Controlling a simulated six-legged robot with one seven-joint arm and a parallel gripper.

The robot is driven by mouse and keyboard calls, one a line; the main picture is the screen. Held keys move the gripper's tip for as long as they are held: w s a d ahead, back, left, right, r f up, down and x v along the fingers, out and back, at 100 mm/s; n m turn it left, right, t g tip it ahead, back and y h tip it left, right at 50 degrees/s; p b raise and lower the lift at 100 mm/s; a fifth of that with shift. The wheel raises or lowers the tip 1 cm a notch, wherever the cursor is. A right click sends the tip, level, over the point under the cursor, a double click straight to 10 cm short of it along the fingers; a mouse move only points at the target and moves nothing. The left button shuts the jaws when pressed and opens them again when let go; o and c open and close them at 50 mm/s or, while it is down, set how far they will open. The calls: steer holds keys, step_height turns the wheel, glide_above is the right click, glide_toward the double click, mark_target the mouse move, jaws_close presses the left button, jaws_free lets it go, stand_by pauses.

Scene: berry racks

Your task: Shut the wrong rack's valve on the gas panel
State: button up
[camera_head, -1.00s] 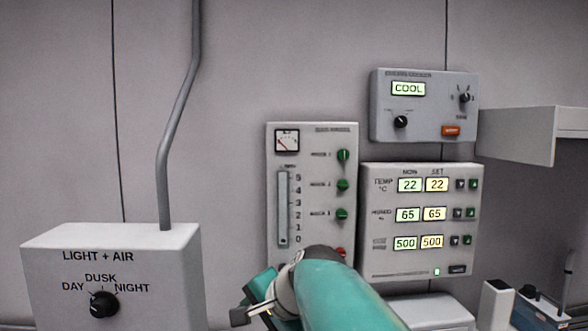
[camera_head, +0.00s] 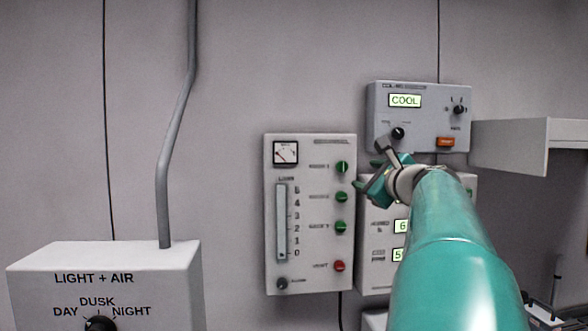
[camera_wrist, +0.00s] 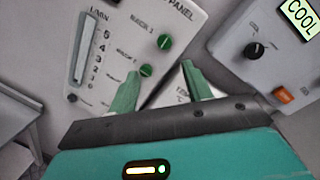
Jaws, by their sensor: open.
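The gas panel (camera_head: 318,148) is a pale box on the wall with a small dial gauge (camera_head: 286,152) and a vertical flow tube (camera_head: 282,222). Down its right side are an upper green knob (camera_head: 341,167), a middle green knob (camera_head: 341,197), a lower green knob (camera_head: 341,227) and a red knob (camera_head: 339,266). Their labels are too blurred to read surely. My gripper (camera_head: 368,172) is open and empty, in front of the panel's right edge. In the wrist view, the panel appears tilted; one green knob (camera_wrist: 147,71) shows between my fingers and another (camera_wrist: 165,42) beyond them.
A grey COOL box (camera_head: 430,115) with dark knobs and an orange button hangs at upper right, close behind my gripper. My arm partly hides the readout panel (camera_head: 372,275) below it. A shelf (camera_head: 510,145) juts out at right. The LIGHT + AIR box (camera_head: 100,262) stands at lower left.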

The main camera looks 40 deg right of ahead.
mark_target(343, 166)
steer(key=x, duration=0.8)
steer(key=d+x, duration=0.1)
steer(key=x, duration=0.4)
steer(key=shift+r, duration=0.25)
steer(key=shift+s, duration=0.15)
steer(key=c, duration=1)
